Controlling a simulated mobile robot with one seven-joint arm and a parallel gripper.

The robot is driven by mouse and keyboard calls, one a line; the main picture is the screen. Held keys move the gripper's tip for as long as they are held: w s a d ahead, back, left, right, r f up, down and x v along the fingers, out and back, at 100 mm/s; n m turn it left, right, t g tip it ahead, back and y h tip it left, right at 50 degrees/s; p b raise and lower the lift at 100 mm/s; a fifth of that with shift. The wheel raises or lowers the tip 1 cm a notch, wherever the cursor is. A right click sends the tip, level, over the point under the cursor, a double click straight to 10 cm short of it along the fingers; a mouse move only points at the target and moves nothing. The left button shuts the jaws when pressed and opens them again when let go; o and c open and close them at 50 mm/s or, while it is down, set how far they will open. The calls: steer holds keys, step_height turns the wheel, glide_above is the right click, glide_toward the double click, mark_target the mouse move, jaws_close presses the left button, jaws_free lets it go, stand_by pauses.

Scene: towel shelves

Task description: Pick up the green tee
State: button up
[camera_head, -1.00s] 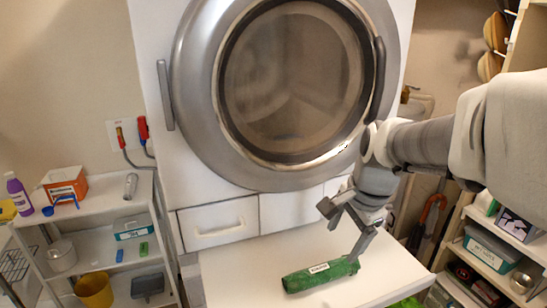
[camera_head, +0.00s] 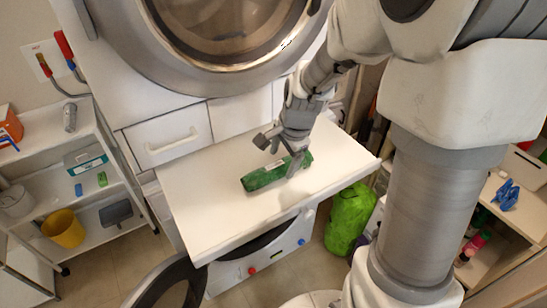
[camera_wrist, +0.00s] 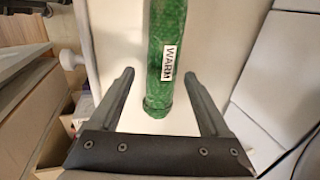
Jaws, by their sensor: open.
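The green tee (camera_head: 264,177) is a rolled green bundle lying on the white pull-out board in front of the machine. A white label reading "WARM" shows on it in the wrist view (camera_wrist: 166,70). My gripper (camera_head: 282,158) is over the right part of the tee in the head view, one finger in front of it. In the wrist view my gripper (camera_wrist: 165,85) is open, with the near end of the tee between its two spread fingers. I cannot tell how far the fingers are above the board.
The white board (camera_head: 215,220) has free room around the tee. A round-doored machine (camera_head: 225,40) stands behind it. A shelf cart (camera_head: 90,190) with a yellow bucket (camera_head: 63,229) is at the left. A bright green bag (camera_head: 347,218) stands on the floor at the right.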

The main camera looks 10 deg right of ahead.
mark_target(281, 165)
steer(key=shift+d+x, duration=0.2)
steer(key=shift+x, duration=2.1)
steer(key=shift+w, duration=0.2)
jaws_close()
steer(key=shift+r, duration=0.1)
